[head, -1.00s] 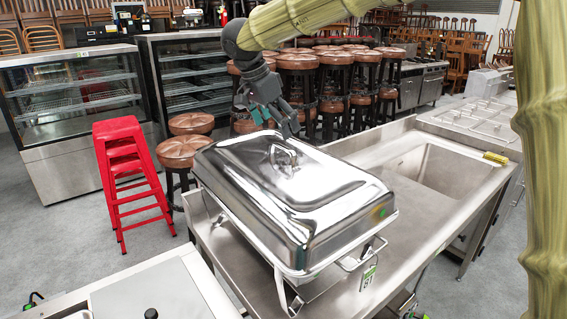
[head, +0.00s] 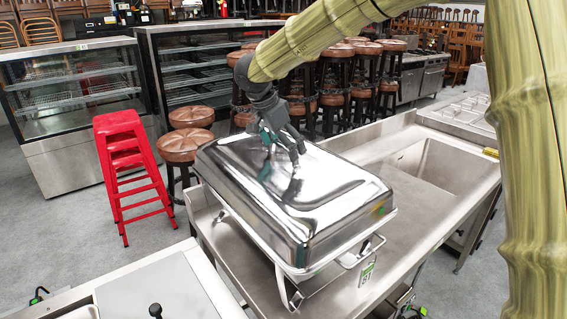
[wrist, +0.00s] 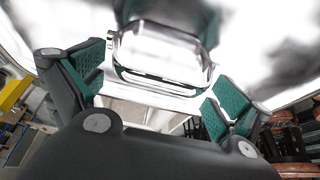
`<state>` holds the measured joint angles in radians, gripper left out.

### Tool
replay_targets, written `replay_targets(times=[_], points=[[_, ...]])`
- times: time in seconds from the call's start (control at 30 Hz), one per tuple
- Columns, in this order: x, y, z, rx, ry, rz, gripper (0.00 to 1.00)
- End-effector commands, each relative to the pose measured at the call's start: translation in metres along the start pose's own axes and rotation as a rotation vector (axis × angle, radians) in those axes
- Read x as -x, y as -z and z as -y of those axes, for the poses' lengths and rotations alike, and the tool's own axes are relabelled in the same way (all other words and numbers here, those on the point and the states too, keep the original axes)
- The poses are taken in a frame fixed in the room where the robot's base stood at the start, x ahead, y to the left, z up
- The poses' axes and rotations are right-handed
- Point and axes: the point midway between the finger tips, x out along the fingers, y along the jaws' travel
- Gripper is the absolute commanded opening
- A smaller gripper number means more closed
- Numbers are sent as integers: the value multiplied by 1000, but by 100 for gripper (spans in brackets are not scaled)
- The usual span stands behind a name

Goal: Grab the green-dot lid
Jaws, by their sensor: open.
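The silver chafing dish lid (head: 320,205) with a green dot (head: 380,211) near its front right corner sits on its dish on the steel counter. I cannot tell whether the fingers touch the handle.
A steel sink (head: 435,172) is set in the counter right of the dish. Red stacked stools (head: 127,165) and brown round stools (head: 180,146) stand to the left and behind. A lower worktop (head: 165,290) is at the front left.

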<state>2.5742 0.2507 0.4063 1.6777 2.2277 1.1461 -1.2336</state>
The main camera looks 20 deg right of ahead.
Motion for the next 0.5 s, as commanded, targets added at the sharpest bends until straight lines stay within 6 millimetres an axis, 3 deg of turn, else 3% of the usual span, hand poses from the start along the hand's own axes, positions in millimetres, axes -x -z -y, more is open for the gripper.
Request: replay_targets(times=[0.07, 0.43, 0.5], points=[[0, 0, 0, 0, 0, 0, 95], [0, 0, 0, 0, 0, 0, 27], [2, 1, 1, -1, 2, -1, 24]])
